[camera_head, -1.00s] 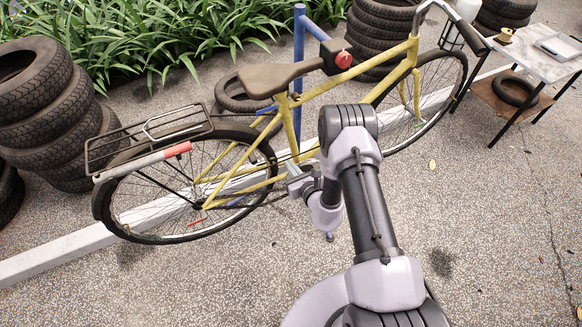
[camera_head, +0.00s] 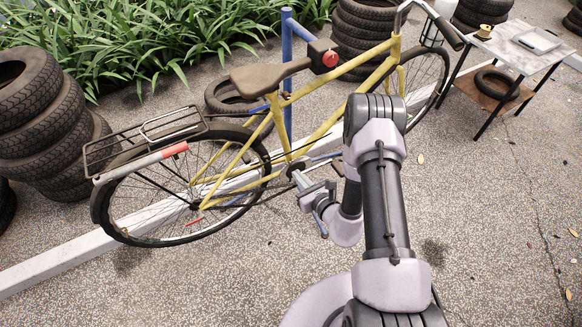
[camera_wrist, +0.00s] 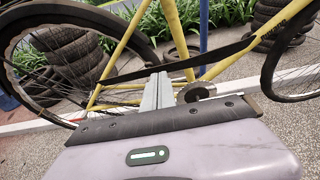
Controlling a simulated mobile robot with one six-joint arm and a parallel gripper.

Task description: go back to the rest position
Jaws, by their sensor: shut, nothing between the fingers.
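My gripper (camera_head: 297,176) is in front of the yellow bicycle (camera_head: 290,108), near its crank, at the left of my arm. In the wrist view, its two fingers (camera_wrist: 157,86) lie together, shut with nothing between them. They point toward the bicycle's frame and chain area. From these views I cannot tell how far the fingertips are from the crank. My arm's elbow stands raised at the right of the gripper and hides part of the front wheel.
A blue post (camera_head: 287,60) stands behind the bicycle. Tyre stacks stand at the left (camera_head: 40,130) and at the back (camera_head: 360,35). A small table (camera_head: 500,50) with a tyre on its lower shelf stands at the right. The paving (camera_head: 480,220) at the lower right is clear.

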